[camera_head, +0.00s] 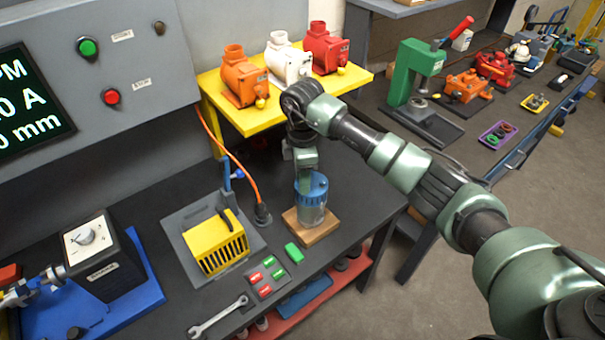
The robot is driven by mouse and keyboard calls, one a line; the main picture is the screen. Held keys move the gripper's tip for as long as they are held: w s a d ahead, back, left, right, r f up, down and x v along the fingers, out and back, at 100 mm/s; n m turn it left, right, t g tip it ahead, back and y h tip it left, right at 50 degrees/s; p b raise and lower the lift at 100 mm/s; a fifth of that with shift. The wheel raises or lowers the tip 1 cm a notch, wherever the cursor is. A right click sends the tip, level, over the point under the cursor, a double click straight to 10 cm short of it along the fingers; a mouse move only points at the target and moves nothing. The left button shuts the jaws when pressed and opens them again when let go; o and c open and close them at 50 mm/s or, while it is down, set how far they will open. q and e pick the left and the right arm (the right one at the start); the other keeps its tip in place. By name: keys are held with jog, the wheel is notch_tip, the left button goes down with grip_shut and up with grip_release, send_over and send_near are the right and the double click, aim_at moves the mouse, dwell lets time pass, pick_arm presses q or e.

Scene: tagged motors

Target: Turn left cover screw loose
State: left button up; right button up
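A grey cylindrical motor body (311,216) stands upright with a blue cover (315,186) on top. It rests on a wooden block (322,231) near the bench's right end. My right gripper (305,178) points down at the left part of the blue cover, at or just above it. Its fingertips are small and partly merge with the cover, so contact and finger opening are unclear. No cover screw can be made out; the left one may be hidden by the gripper.
A yellow slotted housing (216,245) stands left of the cylinder on a grey plate. Red and green blocks (265,277) and a wrench (217,316) lie in front. A yellow shelf (357,78) with three motors stands behind. Bare black bench (361,207) lies right of the cylinder.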

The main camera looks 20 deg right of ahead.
jog(key=shift+f, duration=0.25)
jog(key=shift+c, duration=0.4)
